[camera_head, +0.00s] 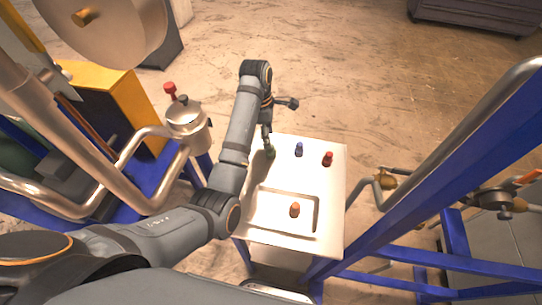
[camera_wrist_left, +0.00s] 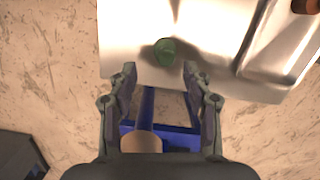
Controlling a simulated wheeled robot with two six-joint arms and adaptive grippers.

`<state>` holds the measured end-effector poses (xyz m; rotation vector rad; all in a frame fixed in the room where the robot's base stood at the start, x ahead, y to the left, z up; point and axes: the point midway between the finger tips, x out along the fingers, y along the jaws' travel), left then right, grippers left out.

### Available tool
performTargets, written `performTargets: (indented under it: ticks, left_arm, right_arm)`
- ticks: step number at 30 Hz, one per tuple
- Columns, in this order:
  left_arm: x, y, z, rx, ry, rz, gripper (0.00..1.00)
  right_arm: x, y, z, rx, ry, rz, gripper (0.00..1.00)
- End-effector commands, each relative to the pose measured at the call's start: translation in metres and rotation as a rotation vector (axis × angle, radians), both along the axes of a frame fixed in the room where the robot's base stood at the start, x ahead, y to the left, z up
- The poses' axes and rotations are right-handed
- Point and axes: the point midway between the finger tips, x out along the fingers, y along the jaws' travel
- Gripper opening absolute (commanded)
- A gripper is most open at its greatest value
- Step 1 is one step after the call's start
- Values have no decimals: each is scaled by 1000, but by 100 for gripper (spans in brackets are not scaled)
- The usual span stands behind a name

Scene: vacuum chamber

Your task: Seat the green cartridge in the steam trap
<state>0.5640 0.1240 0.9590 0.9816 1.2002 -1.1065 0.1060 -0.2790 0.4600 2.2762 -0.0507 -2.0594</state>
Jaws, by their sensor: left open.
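The small green cartridge (camera_head: 270,152) stands near the far left edge of the metal table. In the left wrist view the cartridge (camera_wrist_left: 165,52) shows from above, just beyond the fingertips. My left gripper (camera_head: 267,137) is close to it at that edge. In the left wrist view the gripper (camera_wrist_left: 158,74) is open and empty, its two fingers apart, with the cartridge ahead of the gap. A steel pot-shaped fitting (camera_head: 187,117) sits on the bent pipes at the left; I cannot tell for certain that it is the steam trap. My right gripper is out of view.
The metal table (camera_head: 335,225) also carries a blue cartridge (camera_head: 299,149) and a red one (camera_head: 328,158). An orange one (camera_head: 295,209) lies in its recessed tray (camera_head: 262,222). A blue frame (camera_head: 430,165) rises at the right. Thick pipes (camera_head: 85,150) fill the left.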

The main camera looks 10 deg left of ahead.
Motion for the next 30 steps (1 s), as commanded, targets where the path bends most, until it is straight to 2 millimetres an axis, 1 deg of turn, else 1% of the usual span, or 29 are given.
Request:
performTargets:
  ticks: [2,5,6,9,12,17,28,30]
  left_arm:
    - [-3,-3,-11,-1,4,-1,50]
    - [-7,-8,-24,0,6,-2,50]
    - [-7,-8,-32,0,6,-2,50]
    - [-6,-9,-44,0,4,-1,50]
    - [-5,-10,-48,0,1,-1,50]
    - [-5,-10,-48,0,1,-1,50]
    - [-5,-10,-48,0,2,0,0]
    - [-5,-10,-48,0,2,0,0]
  right_arm:
    - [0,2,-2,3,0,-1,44]
    - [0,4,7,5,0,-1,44]
    - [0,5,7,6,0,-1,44]
    - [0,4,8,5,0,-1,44]
    - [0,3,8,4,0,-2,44]
    - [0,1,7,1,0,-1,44]
    - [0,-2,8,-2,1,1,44]
    - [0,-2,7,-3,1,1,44]
